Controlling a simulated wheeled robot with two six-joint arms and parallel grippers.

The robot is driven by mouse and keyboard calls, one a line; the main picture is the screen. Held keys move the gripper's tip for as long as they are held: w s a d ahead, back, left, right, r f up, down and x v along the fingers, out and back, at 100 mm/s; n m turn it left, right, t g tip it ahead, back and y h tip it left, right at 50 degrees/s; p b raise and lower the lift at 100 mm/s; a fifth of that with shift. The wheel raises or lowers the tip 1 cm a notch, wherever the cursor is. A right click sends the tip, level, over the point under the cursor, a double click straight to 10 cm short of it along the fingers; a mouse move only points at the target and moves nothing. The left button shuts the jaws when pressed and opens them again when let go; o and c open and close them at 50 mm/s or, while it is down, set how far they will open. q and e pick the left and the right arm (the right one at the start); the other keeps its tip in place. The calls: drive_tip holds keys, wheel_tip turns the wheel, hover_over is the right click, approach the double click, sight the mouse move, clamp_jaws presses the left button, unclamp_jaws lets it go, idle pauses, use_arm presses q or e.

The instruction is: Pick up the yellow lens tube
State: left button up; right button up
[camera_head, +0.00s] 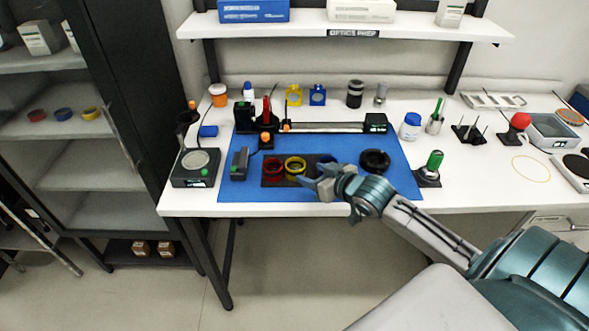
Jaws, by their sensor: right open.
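The yellow lens tube (295,164) looks like a short yellow ring standing in a dark holder (272,182) on the blue mat. A red ring (273,167) sits to its left in the same holder. A blue ring (326,161) to its right is partly covered by my right gripper. My right gripper (312,184) is open and empty. Its fingers point left, just right of and in front of the yellow tube in the picture; whether they touch the holder cannot be told. My left gripper is not in view.
The blue mat (398,188) carries a black rail device (330,127) behind the holder and a black ring (375,160) at right. A black box with a dial (193,168) stands at left. A green-topped tool (433,163) stands right of the mat. A shelf (290,25) hangs above.

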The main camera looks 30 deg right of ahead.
sight(302, 169)
drive_tip(key=shift+w+a+f, duration=0.1)
drive_tip(key=shift+w+f, duration=0.1)
drive_tip(key=shift+w, duration=0.5)
drive_tip(key=p+x, duration=0.1)
drive_tip(key=x, duration=0.2)
drive_tip(key=shift+w, duration=0.2)
drive_tip(key=shift+w+f, duration=0.25)
drive_tip(key=shift+w, duration=0.15)
drive_tip(key=c, duration=0.5)
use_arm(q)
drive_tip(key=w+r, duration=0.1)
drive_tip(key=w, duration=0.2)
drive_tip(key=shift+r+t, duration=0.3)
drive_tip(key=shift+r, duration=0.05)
use_arm(e)
drive_tip(key=shift+c, duration=0.9)
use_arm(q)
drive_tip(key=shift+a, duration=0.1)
